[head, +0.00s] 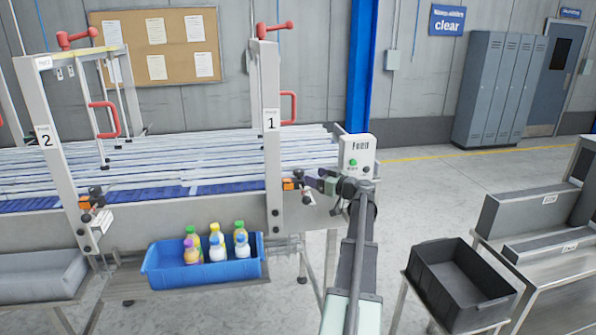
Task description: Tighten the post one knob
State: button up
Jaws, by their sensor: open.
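Post one (270,140) is the upright grey post with a "1" label, at the middle of the head view. An orange block (288,184) sits on its right side, with small dark parts beside it. Two dark round knobs (276,212) show lower on the post's face. A red crank handle (273,28) tops the post. My gripper (312,182) is open, just right of the orange block, reaching in from the lower right. Its fingers partly cover the dark parts there, so I cannot tell whether they touch a knob.
Post two (46,140) stands at left. White rails (200,155) run over the conveyor. A control box (357,155) with a green button is close behind my gripper. A blue bin (205,275) holds several bottles below. A black bin (455,275) stands at right.

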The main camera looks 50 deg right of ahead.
aim_at(302, 173)
jog(key=w, duration=0.8)
jog(key=shift+a, duration=0.1)
jog(key=shift+s, duration=0.1)
jog(key=shift+c, duration=0.3)
jog(key=c, duration=0.9)
jog(key=h, duration=0.1)
jog(key=m+h, duration=0.2)
jog(key=shift+a+h, duration=0.25)
jog(key=shift+h, duration=0.15)
jog(key=m+h, duration=0.1)
jog(key=m+g+h, duration=0.1)
jog(key=h, duration=0.1)
jog(key=shift+d+m+h, duration=0.25)
jog(key=shift+m+h, duration=0.05)
jog(key=shift+m, duration=0.1)
jog(key=o, duration=1)
jog(key=shift+c, duration=0.2)
